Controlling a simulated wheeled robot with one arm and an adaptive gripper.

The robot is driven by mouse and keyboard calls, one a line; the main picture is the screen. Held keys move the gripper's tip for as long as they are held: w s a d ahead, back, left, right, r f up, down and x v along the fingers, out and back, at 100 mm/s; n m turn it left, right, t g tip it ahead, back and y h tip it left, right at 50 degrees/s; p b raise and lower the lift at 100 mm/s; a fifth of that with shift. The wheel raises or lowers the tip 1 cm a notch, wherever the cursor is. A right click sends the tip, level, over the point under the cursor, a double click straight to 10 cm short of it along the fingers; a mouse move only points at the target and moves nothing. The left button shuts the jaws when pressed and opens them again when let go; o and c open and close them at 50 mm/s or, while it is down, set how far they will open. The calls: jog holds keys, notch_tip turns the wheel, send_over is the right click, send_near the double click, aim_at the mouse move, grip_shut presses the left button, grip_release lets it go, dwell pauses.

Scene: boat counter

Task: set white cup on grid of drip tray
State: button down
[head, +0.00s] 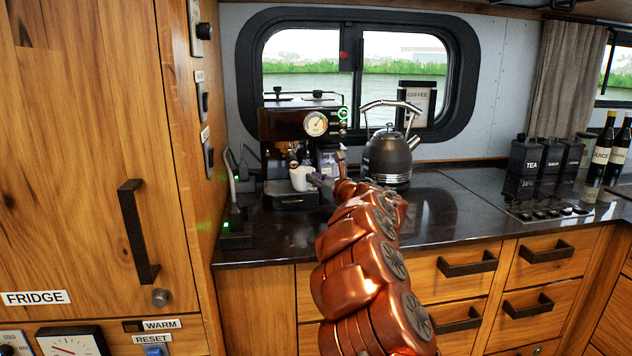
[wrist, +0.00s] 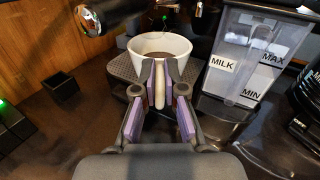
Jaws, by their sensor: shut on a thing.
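The white cup (wrist: 160,46) is upright in the wrist view, with dark liquid or a dark inside showing. It also shows in the head view (head: 302,178), in front of the coffee machine (head: 300,122). My gripper (wrist: 159,84) is shut on the cup's handle, its purple pads on either side of it. In the head view my gripper (head: 322,181) reaches the cup from the right. The drip tray's grid (wrist: 122,68) lies under and around the cup. Whether the cup's base touches the grid is hidden by the fingers.
A clear milk container (wrist: 254,58) stands close to the right of the cup. A metal spout or portafilter part (wrist: 92,20) hangs at the upper left. A dark kettle (head: 390,155) stands right of the machine. Counter (head: 440,212) to the right is clear.

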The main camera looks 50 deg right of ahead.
jog(key=shift+w+d+p, duration=0.4)
jog(key=shift+w+d, duration=0.25)
jog(key=shift+w, duration=0.25)
jog(key=shift+w+d+p, duration=0.4)
jog(key=shift+w+d, duration=0.3)
jog(key=shift+w, duration=0.2)
jog(key=shift+w+d+p, duration=0.4)
jog(key=shift+w+d, duration=0.25)
jog(key=shift+w, duration=0.25)
jog(key=shift+a+b, duration=0.1)
jog(key=shift+b, duration=0.85)
jog(key=shift+f+b, duration=0.4)
jog(key=shift+b, duration=0.1)
jog(key=c, duration=1.2)
grip_release()
jog(key=shift+s, duration=0.1)
